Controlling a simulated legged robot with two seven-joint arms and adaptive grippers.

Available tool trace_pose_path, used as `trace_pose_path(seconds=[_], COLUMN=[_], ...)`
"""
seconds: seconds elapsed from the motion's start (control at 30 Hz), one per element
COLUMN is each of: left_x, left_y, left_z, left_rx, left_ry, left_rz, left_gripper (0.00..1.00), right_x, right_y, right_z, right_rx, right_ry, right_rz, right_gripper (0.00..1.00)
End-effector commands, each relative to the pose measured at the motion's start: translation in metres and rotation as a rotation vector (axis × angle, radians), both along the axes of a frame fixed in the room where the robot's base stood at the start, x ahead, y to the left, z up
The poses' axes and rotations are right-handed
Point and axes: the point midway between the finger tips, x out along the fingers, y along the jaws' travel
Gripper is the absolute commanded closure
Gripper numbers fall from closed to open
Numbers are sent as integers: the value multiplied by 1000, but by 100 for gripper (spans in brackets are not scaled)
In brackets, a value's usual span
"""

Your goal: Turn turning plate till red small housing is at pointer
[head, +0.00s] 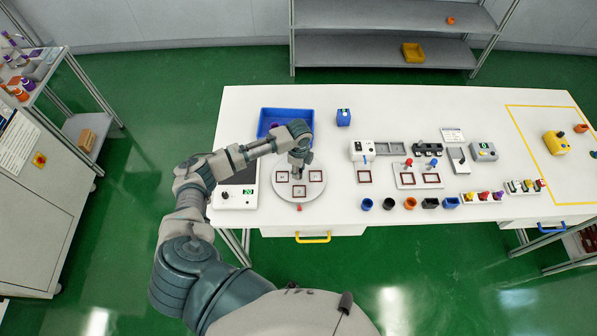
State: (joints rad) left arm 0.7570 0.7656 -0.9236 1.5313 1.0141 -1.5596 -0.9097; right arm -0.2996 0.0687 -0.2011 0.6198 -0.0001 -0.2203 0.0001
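The round, light grey turning plate (311,196) lies on the white table, left of its middle. It bears square frames: one dark reddish at left (282,176), one dark reddish at right (315,176), and one at the front (299,191) whose colour is hard to tell. I cannot tell which one is the red small housing. A small red pointer (299,207) sits at the plate's front edge, close to the front square. My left gripper (297,172) points down over the back middle of the plate; its fingers are too small to read. The plate's back is partly hidden. My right gripper is out of view.
A blue bin (265,124) stands behind the plate, partly behind my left arm. A scale (224,198) with a green display stands close at its left. Fixtures with dark red squares (418,182) and several small coloured cups (410,203) stand to the right.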

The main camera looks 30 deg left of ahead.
Motion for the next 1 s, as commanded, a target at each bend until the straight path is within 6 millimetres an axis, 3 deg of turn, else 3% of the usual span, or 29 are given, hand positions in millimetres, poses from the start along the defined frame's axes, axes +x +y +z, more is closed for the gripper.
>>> trace_pose_path(seconds=[0.2, 0.5, 0.67, 1.0], left_x=[0, 0, 0, 2], left_y=[1, 2, 2, 3], left_z=[-20, -23, -23, -23], left_rx=[-1, -1, -1, 0], left_ry=[0, 0, 0, -2], left_rz=[1, 1, 1, -3], left_gripper=[63, 63, 100, 100], right_x=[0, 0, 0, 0], right_y=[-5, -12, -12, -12], right_z=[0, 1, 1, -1], right_rx=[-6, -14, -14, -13], right_ry=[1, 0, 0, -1], right_rz=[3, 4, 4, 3], right_gripper=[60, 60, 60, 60])
